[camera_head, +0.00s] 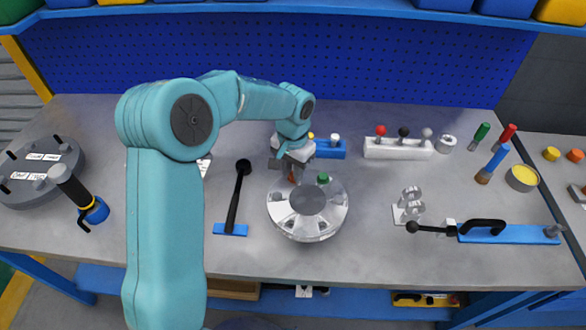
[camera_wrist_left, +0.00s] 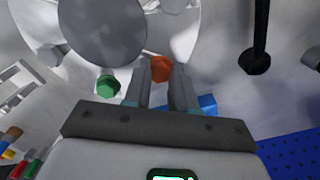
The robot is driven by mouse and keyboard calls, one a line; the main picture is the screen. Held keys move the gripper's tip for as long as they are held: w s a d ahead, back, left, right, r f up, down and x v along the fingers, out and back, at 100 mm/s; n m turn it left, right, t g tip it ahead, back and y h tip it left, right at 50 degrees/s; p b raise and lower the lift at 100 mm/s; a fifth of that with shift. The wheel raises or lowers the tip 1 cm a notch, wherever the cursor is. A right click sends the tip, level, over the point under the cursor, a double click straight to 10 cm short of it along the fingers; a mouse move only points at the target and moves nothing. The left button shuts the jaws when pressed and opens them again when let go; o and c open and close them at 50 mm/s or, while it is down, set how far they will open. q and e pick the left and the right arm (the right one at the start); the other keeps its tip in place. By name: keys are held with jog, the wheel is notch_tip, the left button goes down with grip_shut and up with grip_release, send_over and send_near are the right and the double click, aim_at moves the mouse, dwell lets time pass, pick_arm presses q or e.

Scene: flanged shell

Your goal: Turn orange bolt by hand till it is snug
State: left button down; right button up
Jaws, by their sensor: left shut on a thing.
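The flanged shell (camera_head: 283,215) is a round, shiny metal piece with a grey disc (camera_head: 308,201) in its middle, standing on the bench. The orange bolt (camera_head: 292,177) is at the shell's back left edge. My left gripper (camera_wrist_left: 160,75) is shut on the orange bolt (camera_wrist_left: 160,67), whose head shows between the two fingertips in the left wrist view. A green bolt (camera_head: 323,178) sits to its right on the flange; it also shows in the left wrist view (camera_wrist_left: 107,84). My right gripper does not show.
A black-handled tool with a blue bar (camera_head: 230,229) lies left of the shell. A white rack (camera_head: 398,149) with coloured knobs stands behind right. A clear stacked part (camera_head: 411,201) and a blue tool (camera_head: 510,233) lie to the right. A grey lid (camera_head: 40,190) is far left.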

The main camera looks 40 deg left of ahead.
pick_arm(q)
jog(key=shift+w+a+r, duration=0.1)
jog(key=shift+w+r, duration=0.05)
jog(key=shift+r, duration=0.1)
jog(key=c, duration=1)
grip_release()
jog(key=shift+c, duration=0.2)
jog(key=shift+o, duration=0.6)
jog(key=shift+f, duration=0.15)
jog(key=shift+r, duration=0.35)
notch_tip(320, 180, up, 16)
jog(key=shift+s+f, duration=0.15)
jog(key=shift+s, duration=0.05)
